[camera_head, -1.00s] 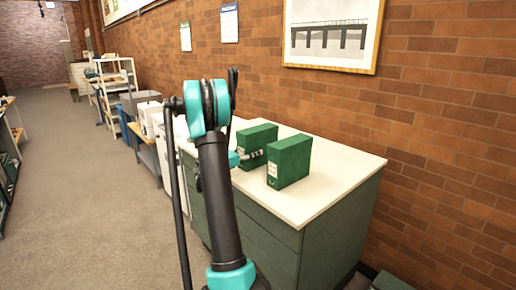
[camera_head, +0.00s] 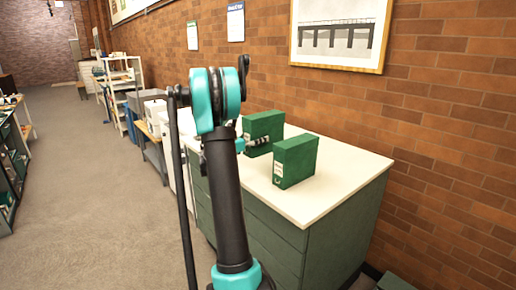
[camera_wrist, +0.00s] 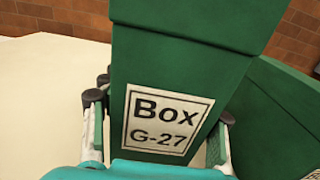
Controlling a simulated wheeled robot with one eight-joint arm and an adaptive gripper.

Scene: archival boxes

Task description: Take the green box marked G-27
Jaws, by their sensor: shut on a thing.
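The green box marked G-27 (camera_wrist: 170,80) fills the middle of the wrist view, with its white label facing me and reading "Box G-27". In the head view it is the farther of two green boxes (camera_head: 265,123), upright and seemingly raised a little above the white counter top (camera_head: 325,195). My gripper (camera_wrist: 160,115) is shut on this box, one finger on each side of its label. In the head view my gripper (camera_head: 257,142) shows small, partly behind my arm. The box's lower part is partly hidden.
A second green box (camera_head: 295,161) stands upright on the counter to the right of and nearer than the held one; it also shows in the wrist view (camera_wrist: 275,120). A brick wall (camera_head: 430,120) stands behind. The counter's right front is clear. Shelves (camera_head: 118,95) line the wall farther left.

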